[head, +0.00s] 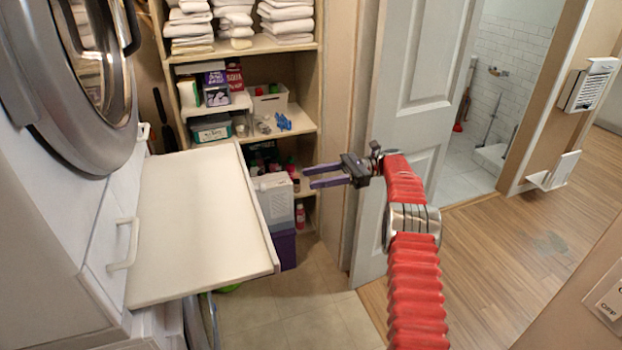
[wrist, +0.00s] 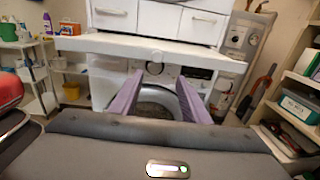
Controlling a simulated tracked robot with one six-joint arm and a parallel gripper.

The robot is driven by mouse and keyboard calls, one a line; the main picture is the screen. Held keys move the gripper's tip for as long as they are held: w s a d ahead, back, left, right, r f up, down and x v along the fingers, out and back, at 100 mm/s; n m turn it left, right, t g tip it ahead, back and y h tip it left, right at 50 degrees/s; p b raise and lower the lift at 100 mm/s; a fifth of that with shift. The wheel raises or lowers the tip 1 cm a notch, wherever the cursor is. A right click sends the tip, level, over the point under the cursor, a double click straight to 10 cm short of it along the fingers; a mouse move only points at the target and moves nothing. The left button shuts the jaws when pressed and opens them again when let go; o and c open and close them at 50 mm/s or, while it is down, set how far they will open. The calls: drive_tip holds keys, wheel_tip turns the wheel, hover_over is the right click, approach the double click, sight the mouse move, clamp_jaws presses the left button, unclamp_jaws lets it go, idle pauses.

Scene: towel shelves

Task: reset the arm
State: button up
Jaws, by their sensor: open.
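My arm (head: 412,260), covered in a red ribbed sleeve, rises from the bottom of the head view. My gripper (head: 312,176) is at its end, to the right of the pull-out board, pointing left. Its two purple fingers are apart with nothing between them. In the wrist view my gripper (wrist: 160,98) also shows open and empty, facing the white pull-out board (wrist: 205,55) and a front-loading machine (wrist: 160,100) below it. The fingers appear clear of the board.
The white board (head: 195,220) juts out at the left, bare on top. Shelves (head: 290,118) with folded towels (head: 286,18), boxes and bottles stand behind. A grey-white door (head: 415,110) stands close behind my gripper. The wooden floor (head: 500,260) at right is clear.

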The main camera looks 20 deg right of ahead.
wheel_tip(320, 180, down, 11)
drive_tip(key=t+h, duration=0.2)
drive_tip(key=h, duration=0.1)
drive_tip(key=s+a+f+n+g+h, duration=0.1)
drive_tip(key=s+n+h, duration=0.2)
drive_tip(key=s+h, duration=0.1)
drive_tip(key=s+a+r+n+t+h, duration=0.1)
drive_tip(key=s+r+n, duration=0.4)
drive_tip(key=s, duration=0.7)
drive_tip(key=s+a+r+n+t+h, duration=0.2)
drive_tip(key=s+a+r+n+h, duration=0.2)
drive_tip(key=s+r, duration=0.5)
drive_tip(key=s+a+r+n+t+h, duration=0.2)
drive_tip(key=s+r+n+h, duration=0.3)
drive_tip(key=s, duration=1.2)
drive_tip(key=shift+s+a+r+n+h, duration=0.3)
drive_tip(key=shift+r+h, duration=0.1)
drive_tip(key=shift+r, duration=0.5)
